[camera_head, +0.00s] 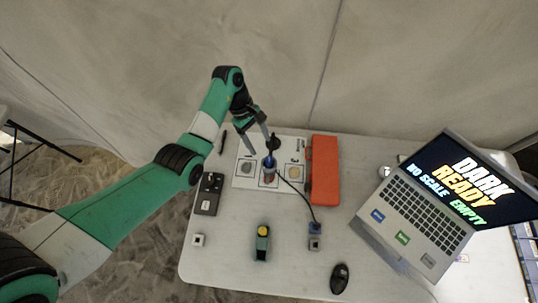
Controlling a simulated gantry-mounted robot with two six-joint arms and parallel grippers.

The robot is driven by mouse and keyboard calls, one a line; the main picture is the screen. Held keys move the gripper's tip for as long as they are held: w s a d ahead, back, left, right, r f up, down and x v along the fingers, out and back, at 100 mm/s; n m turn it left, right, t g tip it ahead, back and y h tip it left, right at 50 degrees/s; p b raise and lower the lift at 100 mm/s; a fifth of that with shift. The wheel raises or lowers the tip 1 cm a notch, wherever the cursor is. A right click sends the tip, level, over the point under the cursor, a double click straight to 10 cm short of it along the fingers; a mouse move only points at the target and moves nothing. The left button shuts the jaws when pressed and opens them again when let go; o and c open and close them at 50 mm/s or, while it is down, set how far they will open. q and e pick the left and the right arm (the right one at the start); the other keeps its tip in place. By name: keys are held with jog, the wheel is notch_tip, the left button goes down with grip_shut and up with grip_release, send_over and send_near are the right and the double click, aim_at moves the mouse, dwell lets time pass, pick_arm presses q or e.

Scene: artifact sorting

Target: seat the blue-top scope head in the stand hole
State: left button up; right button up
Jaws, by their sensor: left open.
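The blue-top scope head (269,163) is upright at the middle square of the white mat (243,180). My right gripper is not in view.
An orange box (324,170) stands right of the mat. A black device (208,194) lies to its left. A yellow-topped green item (262,243), small white block (198,240) and black mouse (340,278) lie in front. An open laptop (420,222) fills the right.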

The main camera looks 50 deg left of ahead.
aim_at(268, 158)
pick_arm(q)
jog(key=x, duration=0.4)
jog(key=b+x, duration=0.1)
jog(key=x, duration=0.3)
jog(key=shift+d, duration=0.25)
jog(key=shift+r, duration=0.1)
jog(key=shift+w, duration=0.1)
jog(key=shift+c, duration=0.2)
grip_shut()
dwell(0.7)
